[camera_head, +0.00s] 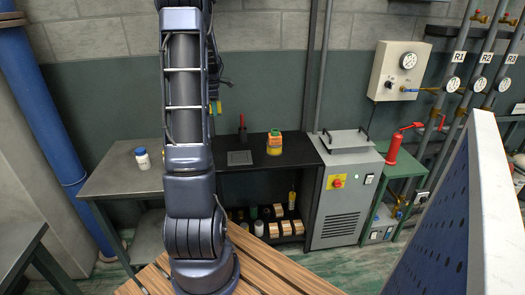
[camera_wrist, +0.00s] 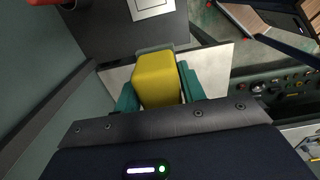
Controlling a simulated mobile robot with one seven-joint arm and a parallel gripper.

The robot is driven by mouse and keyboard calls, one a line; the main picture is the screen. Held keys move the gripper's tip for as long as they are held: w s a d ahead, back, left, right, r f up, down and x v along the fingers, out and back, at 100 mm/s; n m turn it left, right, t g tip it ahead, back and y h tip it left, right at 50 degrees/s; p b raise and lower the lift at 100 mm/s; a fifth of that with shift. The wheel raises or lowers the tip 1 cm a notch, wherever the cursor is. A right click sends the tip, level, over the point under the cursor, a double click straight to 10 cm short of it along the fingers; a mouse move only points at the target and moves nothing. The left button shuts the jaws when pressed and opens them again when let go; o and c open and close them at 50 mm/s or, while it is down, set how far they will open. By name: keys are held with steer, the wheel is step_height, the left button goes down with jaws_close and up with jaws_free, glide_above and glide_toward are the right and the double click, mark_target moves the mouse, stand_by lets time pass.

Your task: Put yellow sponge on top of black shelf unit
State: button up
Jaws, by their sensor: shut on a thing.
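The yellow sponge (camera_wrist: 158,80) sits between the teal fingers of my gripper (camera_wrist: 160,92) in the wrist view. The gripper is shut on it. In the head view my gripper (camera_head: 214,107) is mostly hidden behind my arm, with a sliver of yellow and green showing. It is held up in the air near the wall. The black shelf unit (camera_head: 294,150) stands below and to the right, with bottles and blocks on its lower shelf. Its dark top also shows in the wrist view (camera_wrist: 112,38), beyond the sponge.
On the black top are a grey square plate (camera_head: 240,158), a red-handled tool (camera_head: 242,132) and an orange-yellow container with a green cap (camera_head: 274,144). A grey cabinet (camera_head: 345,205) adjoins on the right. A grey table (camera_head: 115,180) with a white bottle (camera_head: 142,158) stands left.

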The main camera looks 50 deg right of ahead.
step_height(320, 180, down, 19)
glide_above(221, 142)
steer(key=shift+s+a+f, duration=0.1)
steer(key=shift+s+f, duration=0.1)
steer(key=shift+f, duration=3.1)
steer(key=shift+w+d+f, duration=0.1)
steer(key=shift+d+f, duration=0.1)
steer(key=shift+f, duration=0.2)
steer(key=o, duration=1)
steer(key=shift+f, duration=0.15)
